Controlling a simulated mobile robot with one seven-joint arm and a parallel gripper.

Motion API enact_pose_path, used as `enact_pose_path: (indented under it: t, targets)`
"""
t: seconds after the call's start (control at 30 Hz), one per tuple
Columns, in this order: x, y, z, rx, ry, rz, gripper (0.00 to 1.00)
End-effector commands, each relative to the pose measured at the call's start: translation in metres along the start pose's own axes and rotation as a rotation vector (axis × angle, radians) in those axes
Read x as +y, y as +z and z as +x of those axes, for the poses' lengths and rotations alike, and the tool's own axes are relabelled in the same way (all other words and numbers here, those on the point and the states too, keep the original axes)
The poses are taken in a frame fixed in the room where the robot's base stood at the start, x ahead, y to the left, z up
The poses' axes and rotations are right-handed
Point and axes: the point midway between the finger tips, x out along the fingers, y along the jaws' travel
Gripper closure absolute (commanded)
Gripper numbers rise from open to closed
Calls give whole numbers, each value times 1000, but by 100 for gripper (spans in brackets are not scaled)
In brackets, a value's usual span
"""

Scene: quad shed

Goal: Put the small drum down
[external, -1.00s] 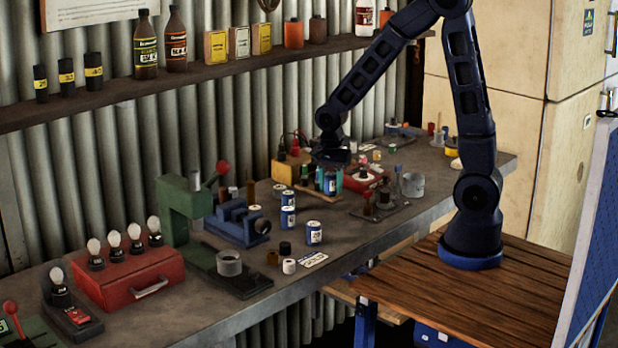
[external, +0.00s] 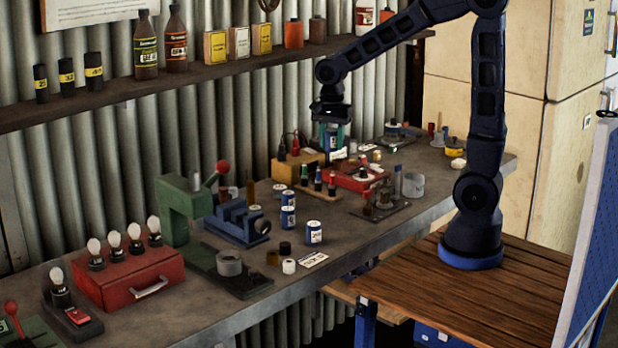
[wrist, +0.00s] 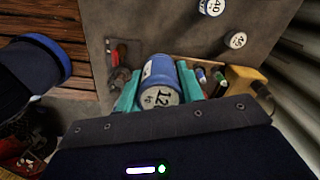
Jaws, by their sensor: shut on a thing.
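My gripper (external: 333,136) is shut on a small blue drum (external: 331,141) with a pale top. In the wrist view the teal fingers (wrist: 159,93) grip the drum on both sides, and its white end (wrist: 160,97) reads 12. The drum hangs above the bench (external: 362,236), behind a low rack of small bottles and beside a red tray. Several similar blue-and-white drums stand on the bench, one at the front (external: 314,232) and another behind it (external: 288,217). Two show in the wrist view, marked 40 (wrist: 211,7) and 45 (wrist: 235,40).
A yellow box (external: 290,168) with plugs, a bottle rack (external: 318,188) and a red tray (external: 358,177) crowd the bench below my gripper. A blue vise (external: 238,222) stands left. A shelf (external: 200,76) runs along the wall. Bare bench lies at the front middle.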

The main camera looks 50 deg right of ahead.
Motion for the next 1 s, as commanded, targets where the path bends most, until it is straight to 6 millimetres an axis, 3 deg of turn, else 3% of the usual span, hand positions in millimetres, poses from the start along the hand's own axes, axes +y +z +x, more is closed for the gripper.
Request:
enact_pose_path:
  t: [0.4, 0.77, 1.0]
  targets:
    - [-1, 0, -56, 0, -5, -1, 87]
    - [-52, 39, -68, 1, 0, -147, 87]
    - [-103, 93, -83, 1, 0, -310, 87]
